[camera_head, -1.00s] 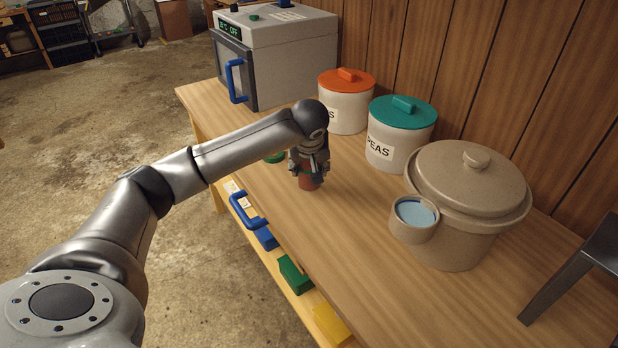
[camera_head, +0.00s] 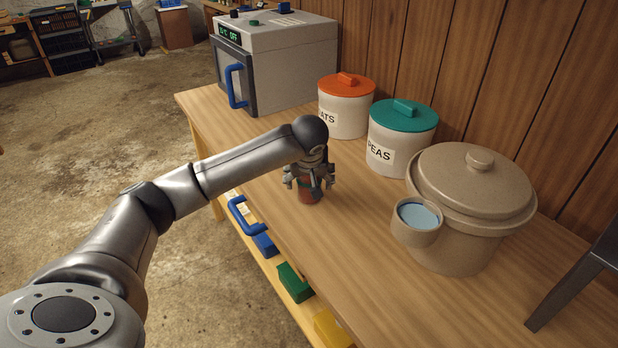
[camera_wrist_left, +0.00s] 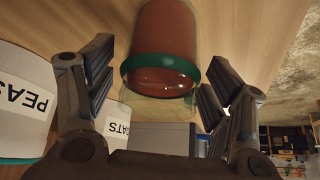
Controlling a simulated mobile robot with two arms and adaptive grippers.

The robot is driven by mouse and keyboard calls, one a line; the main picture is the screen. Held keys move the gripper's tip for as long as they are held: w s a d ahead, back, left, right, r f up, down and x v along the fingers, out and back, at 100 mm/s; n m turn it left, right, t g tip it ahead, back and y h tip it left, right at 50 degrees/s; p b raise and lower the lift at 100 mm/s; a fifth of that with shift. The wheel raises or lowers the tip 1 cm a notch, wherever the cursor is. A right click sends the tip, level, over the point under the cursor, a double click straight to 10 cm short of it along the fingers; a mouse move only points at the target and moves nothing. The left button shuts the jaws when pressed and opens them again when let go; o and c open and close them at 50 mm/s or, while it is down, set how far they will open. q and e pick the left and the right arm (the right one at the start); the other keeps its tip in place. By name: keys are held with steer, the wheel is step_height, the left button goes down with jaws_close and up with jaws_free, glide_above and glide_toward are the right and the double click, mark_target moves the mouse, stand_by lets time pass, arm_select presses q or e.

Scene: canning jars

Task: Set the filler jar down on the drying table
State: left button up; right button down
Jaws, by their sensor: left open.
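The filler jar (camera_head: 309,193), with red contents, stands upright on the wooden drying table (camera_head: 365,262), near its front edge. In the left wrist view the jar (camera_wrist_left: 165,50) shows a green rim and clear glass around the red. My left gripper (camera_head: 310,184) points down over the jar, its fingers spread apart on either side of it. In the wrist view both fingers (camera_wrist_left: 160,85) stand clear of the jar with gaps. The jar's top is partly hidden by the gripper in the head view. My right gripper is not in view.
A grey oven-like box (camera_head: 290,65) stands at the table's far end. Canisters with orange (camera_head: 344,115) and teal (camera_head: 388,156) lids stand along the wall. A large lidded crock (camera_head: 460,235) with a blue-filled cup (camera_head: 417,222) is at right. The table's front middle is clear.

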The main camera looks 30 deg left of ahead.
arm_select(q)
steer(key=shift+r, duration=0.1)
steer(key=shift+r, duration=0.2)
steer(key=v, duration=1.1)
steer(key=shift+s+r, duration=0.2)
steer(key=shift+r, duration=0.15)
